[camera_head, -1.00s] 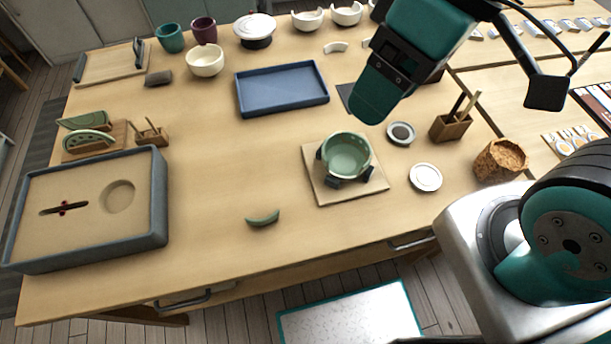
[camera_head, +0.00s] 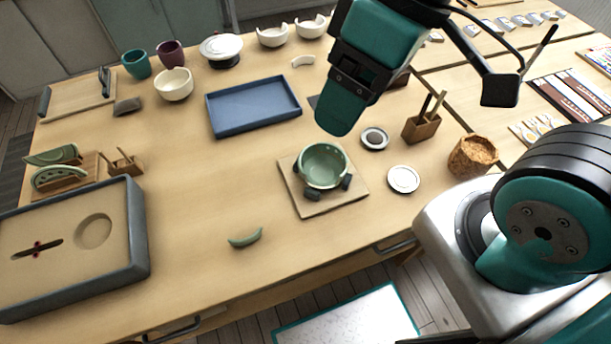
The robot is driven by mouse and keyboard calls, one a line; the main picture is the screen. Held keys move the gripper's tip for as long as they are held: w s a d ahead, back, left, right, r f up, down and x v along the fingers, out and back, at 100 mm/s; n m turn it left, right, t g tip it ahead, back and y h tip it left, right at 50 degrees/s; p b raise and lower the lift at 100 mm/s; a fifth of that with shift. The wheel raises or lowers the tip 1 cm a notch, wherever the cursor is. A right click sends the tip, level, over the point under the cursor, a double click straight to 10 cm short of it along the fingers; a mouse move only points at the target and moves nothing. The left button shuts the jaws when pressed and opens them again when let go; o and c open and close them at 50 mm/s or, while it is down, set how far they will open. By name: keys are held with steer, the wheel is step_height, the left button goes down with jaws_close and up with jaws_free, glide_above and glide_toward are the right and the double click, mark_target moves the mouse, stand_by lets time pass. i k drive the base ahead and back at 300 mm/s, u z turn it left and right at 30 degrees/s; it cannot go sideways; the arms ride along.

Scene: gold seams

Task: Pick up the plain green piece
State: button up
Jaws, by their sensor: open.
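A small plain green curved piece (camera_head: 245,238) lies alone on the bare table top, near its front edge. It is left of and in front of a green bowl (camera_head: 325,165) that stands on a square wooden board (camera_head: 335,204). My gripper (camera_head: 340,115) hangs high over the table, behind the bowl in the picture, well to the right of the loose piece. It is open, and I see nothing held in it. One teal fingertip part shows; the other finger is not clear. Two other green pieces (camera_head: 58,178) stand in a wooden rack at the left.
A grey-rimmed sand tray (camera_head: 138,240) fills the front left. A blue tray (camera_head: 250,108) lies at the middle back. Small dishes (camera_head: 403,180), a tool holder (camera_head: 421,128) and a cork pot (camera_head: 472,156) stand at the right. The table around the loose piece is clear.

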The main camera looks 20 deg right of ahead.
mark_target(247, 241)
steer(key=z, duration=2.5)
steer(key=k, duration=1.35)
steer(key=u, duration=2.95)
